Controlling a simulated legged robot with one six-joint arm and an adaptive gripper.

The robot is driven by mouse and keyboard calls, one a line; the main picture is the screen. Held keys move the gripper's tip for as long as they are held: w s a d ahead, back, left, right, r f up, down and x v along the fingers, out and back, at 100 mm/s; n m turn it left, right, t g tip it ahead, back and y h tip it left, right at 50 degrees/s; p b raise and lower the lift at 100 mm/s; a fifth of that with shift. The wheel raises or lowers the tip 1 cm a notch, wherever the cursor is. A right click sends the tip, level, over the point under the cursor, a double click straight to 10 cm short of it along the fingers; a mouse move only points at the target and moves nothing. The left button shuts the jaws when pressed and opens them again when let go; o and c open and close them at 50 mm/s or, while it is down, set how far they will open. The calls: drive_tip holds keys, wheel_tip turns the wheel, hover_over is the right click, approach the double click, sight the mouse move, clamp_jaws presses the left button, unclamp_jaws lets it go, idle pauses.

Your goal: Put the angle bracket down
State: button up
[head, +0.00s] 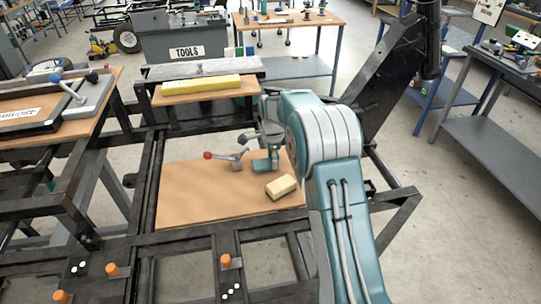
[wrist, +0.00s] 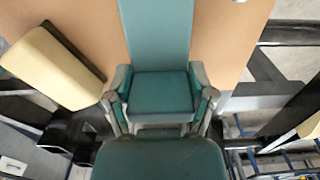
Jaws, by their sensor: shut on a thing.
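The teal angle bracket (wrist: 157,35) is L-shaped and fills the middle of the wrist view. My gripper (wrist: 160,78) is shut on it, with one grey finger on each side. In the head view the green bracket (head: 273,155) is at the right part of the tan board (head: 190,200), below my gripper (head: 264,139). It is at or very near the board's surface; I cannot tell whether it touches. My arm hides part of the area to its right.
A pale yellow block (head: 281,186) lies on the board close in front of the bracket; it also shows in the wrist view (wrist: 55,68). A red-knobbed toggle clamp (head: 226,157) stands left of the bracket. The board's front left is clear. Black frame bars (head: 150,190) surround it.

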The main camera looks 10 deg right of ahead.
drive_tip(key=w, duration=0.1)
drive_tip(key=w+a, duration=0.1)
drive_tip(key=w, duration=0.1)
drive_tip(key=shift+f, duration=0.1)
drive_tip(key=shift+w+f, duration=0.1)
drive_tip(key=shift+w, duration=0.05)
drive_tip(key=shift+d+f, duration=0.35)
drive_tip(key=shift+f, duration=0.05)
drive_tip(key=shift+f, duration=0.1)
drive_tip(key=o, duration=1.1)
drive_tip(key=shift+a, duration=0.1)
drive_tip(key=shift+o, duration=0.7)
drive_tip(key=shift+a, duration=0.1)
